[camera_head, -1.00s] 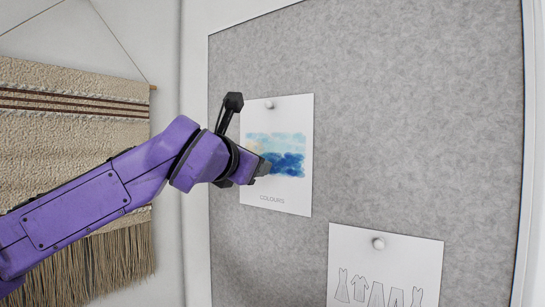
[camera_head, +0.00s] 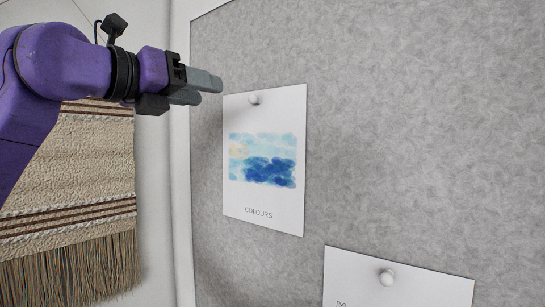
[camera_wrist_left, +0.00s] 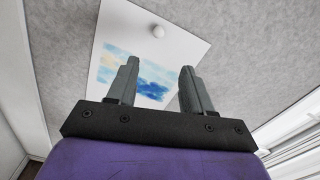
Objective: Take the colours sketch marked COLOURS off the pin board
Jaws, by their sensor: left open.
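The COLOURS sketch (camera_head: 264,206), a white sheet with a blue watercolour patch, hangs on the grey pin board (camera_head: 400,120). A round white pin (camera_head: 254,99) holds it near its top edge. My left gripper (camera_head: 212,83) is open and empty, up and left of the pin in the head view, apart from the sheet. In the left wrist view the sketch (camera_wrist_left: 185,47) and its pin (camera_wrist_left: 158,31) show beyond the two parted fingers of my left gripper (camera_wrist_left: 158,80). My right gripper is not in view.
A second pinned sheet (camera_head: 350,285) with its own white pin (camera_head: 386,277) hangs lower right, cut off by the picture's edge. A woven wall hanging (camera_head: 75,160) with fringe is at the left. The board right of the sketch is bare.

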